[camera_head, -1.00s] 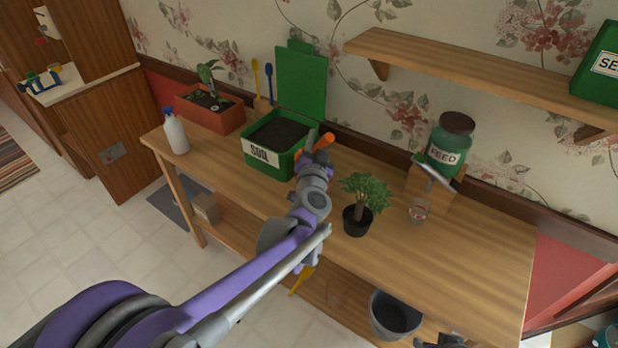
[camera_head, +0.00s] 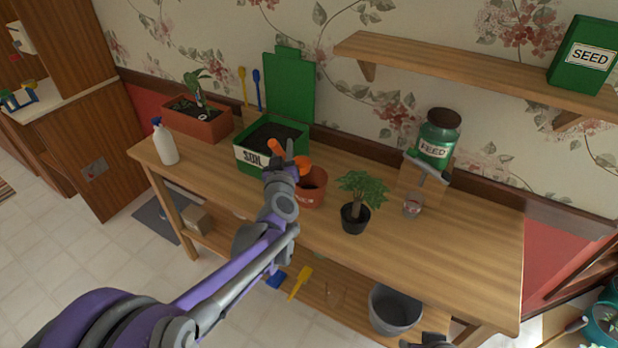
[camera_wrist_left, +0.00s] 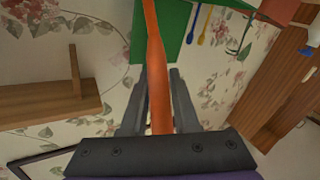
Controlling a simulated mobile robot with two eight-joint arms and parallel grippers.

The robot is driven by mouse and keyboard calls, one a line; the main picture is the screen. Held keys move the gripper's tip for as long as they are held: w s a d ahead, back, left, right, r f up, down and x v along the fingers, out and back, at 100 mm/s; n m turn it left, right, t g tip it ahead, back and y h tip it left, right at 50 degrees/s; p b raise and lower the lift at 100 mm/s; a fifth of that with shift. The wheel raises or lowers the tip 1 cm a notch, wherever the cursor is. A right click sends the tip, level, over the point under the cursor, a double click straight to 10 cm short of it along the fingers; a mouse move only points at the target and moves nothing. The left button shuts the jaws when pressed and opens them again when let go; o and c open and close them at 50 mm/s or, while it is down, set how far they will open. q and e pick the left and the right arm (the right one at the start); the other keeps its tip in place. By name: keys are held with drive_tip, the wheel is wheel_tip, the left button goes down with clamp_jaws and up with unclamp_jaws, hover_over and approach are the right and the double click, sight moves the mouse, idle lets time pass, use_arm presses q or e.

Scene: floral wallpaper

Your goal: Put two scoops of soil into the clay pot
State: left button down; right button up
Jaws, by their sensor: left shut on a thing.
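The green soil box (camera_head: 255,158) stands open on the table with dark soil (camera_head: 272,134) in it. The orange-brown clay pot (camera_head: 315,192) stands to its right, partly behind my left wrist; I cannot tell what it contains. My left gripper (camera_head: 287,152) is in front of the box and beside the pot. It is shut on an orange scoop (camera_head: 302,163), whose wider end is near the pot's rim. In the left wrist view the orange handle (camera_wrist_left: 158,85) runs between the fingers. A sliver of my right gripper (camera_head: 428,344) shows at the bottom edge.
A planter (camera_head: 197,125) and spray bottle (camera_head: 165,143) are at the left. A shelf (camera_head: 460,70) overhangs the back. The table's front right is clear.

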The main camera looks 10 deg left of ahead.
use_arm(q)
wheel_tip(320, 180, up, 5)
drive_tip(key=shift+s+a+p, duration=0.1)
drive_tip(key=shift+p, duration=0.45)
drive_tip(key=shift+f, duration=0.1)
